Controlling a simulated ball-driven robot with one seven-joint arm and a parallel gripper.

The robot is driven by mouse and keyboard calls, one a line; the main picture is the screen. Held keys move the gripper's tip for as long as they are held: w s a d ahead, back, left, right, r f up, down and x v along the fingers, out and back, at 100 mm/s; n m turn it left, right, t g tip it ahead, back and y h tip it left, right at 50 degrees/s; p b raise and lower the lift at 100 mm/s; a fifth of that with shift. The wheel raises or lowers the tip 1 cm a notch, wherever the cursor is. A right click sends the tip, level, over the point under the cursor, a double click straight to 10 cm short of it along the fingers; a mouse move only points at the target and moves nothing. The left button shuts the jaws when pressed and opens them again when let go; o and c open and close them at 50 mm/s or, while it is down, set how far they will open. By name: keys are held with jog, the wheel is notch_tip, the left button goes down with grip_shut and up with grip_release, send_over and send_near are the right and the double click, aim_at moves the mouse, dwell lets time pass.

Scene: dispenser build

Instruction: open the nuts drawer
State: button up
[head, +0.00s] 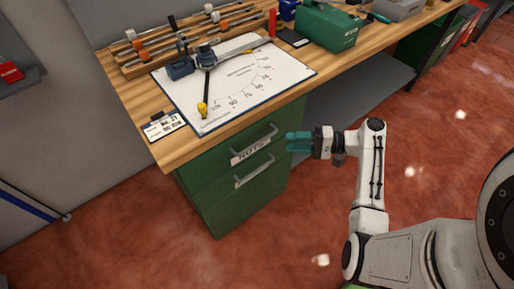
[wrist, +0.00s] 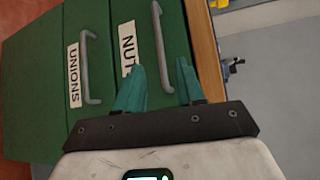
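The nuts drawer (head: 222,160) is the upper green drawer under the workbench and looks closed. Its white "NUTS" label (head: 250,151) sits below a grey bar handle (head: 262,132). In the wrist view the handle (wrist: 160,45) shows ahead, between the lines of my two fingers, beyond their tips. The label (wrist: 127,46) is partly hidden by the left finger. My gripper (head: 289,142) is in front of the drawer, to the right of the handle in the head view. In the wrist view my gripper (wrist: 166,62) is open and empty, apart from the handle.
The unions drawer (wrist: 42,85) is below, closed, with its own handle (head: 254,172). The wooden worktop (head: 165,152) overhangs the drawers and carries a drawing board (head: 275,80), a clipboard card (head: 165,127) and a green toolbox (head: 327,27). The red floor before the drawers is clear.

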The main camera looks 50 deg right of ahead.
jog(key=p+x, duration=0.1)
jog(key=x, duration=0.9)
jog(key=shift+a, duration=0.1)
grip_shut()
jog(key=shift+f, duration=0.1)
